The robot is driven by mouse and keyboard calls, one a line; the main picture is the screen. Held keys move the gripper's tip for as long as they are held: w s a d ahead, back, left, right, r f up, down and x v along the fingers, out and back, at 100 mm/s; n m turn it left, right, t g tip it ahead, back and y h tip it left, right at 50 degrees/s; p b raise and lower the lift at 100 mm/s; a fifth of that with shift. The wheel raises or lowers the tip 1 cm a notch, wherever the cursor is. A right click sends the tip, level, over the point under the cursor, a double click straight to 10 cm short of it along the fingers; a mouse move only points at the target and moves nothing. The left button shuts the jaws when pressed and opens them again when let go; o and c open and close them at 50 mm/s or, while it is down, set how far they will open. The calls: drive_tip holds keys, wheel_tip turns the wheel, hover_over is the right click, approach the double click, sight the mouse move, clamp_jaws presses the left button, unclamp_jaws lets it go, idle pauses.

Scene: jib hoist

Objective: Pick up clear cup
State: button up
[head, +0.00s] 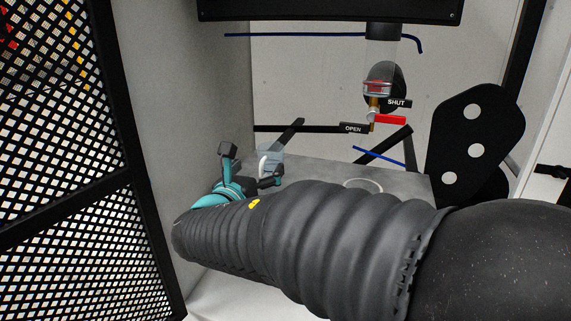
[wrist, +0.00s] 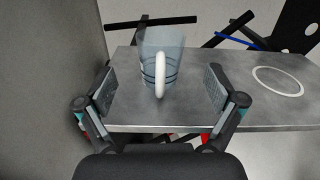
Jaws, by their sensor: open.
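The clear cup (wrist: 151,72) is a see-through beaker with dark rings and a white handle. It stands upright on a grey shelf (wrist: 245,110) in the wrist view. In the head view the cup (head: 273,158) is partly hidden by my gripper. My gripper (wrist: 162,95) is open, with one finger on each side of the cup's line, and a gap shows between each pad and the cup. The white handle faces my gripper. In the head view my gripper (head: 250,170) is at the shelf's left end, close to the cup.
A white ring mark (head: 363,185) lies on the shelf to the right. Above it hangs a clear tube with a red-handled valve (head: 388,119) and OPEN and SHUT labels. A black plate with holes (head: 476,140) stands at right. A grey wall (head: 190,130) is close on the left.

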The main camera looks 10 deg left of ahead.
sight(266, 158)
drive_tip(key=shift+w+d+r, duration=0.1)
drive_tip(key=shift+w+d, duration=0.1)
drive_tip(key=shift+w, duration=1.75)
drive_tip(key=shift+w+d+r, duration=0.1)
drive_tip(key=shift+w+d, duration=0.05)
drive_tip(key=shift+w, duration=1.8)
drive_tip(key=shift+c, duration=0.2)
drive_tip(key=c, duration=1.1)
